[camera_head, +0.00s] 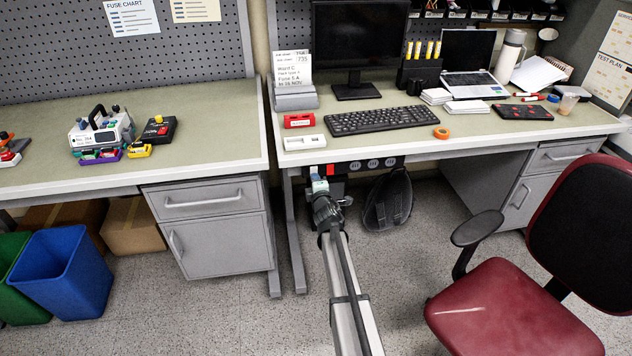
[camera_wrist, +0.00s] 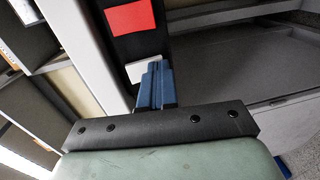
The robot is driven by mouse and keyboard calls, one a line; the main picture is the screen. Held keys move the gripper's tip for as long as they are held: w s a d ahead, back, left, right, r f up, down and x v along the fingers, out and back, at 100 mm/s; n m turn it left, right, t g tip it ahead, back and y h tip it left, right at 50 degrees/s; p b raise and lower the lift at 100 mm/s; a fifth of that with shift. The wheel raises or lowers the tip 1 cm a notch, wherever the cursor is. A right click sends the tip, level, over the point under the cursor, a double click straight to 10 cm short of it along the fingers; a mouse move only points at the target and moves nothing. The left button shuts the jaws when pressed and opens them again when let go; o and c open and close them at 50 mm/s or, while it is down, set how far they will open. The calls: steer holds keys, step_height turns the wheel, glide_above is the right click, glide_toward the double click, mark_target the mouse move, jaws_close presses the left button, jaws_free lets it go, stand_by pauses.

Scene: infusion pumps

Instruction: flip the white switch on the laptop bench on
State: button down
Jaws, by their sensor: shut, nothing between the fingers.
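The white switch (camera_wrist: 138,71) is on a black panel (camera_wrist: 140,45) in the wrist view, below a red switch (camera_wrist: 130,17). In the head view the panel (camera_head: 353,167) hangs under the front edge of the laptop bench (camera_head: 400,146), and the red switch (camera_head: 330,170) shows near its left end. My gripper (camera_head: 319,183) is at that left end. Its blue fingers (camera_wrist: 155,80) are shut and empty, and their tips overlap the lower right of the white switch. I cannot tell whether they touch it. The switch's position is unclear.
Several round sockets (camera_head: 372,164) lie along the panel to the right. A bench leg (camera_head: 294,230) stands to the left, and a black backpack (camera_head: 388,200) is under the bench. A red chair (camera_head: 500,310) stands to the right. The floor between is clear.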

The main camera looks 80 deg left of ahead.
steer(key=d+f, duration=0.1)
steer(key=d, duration=1.3)
steer(key=shift+f, duration=0.35)
steer(key=shift+m, duration=0.3)
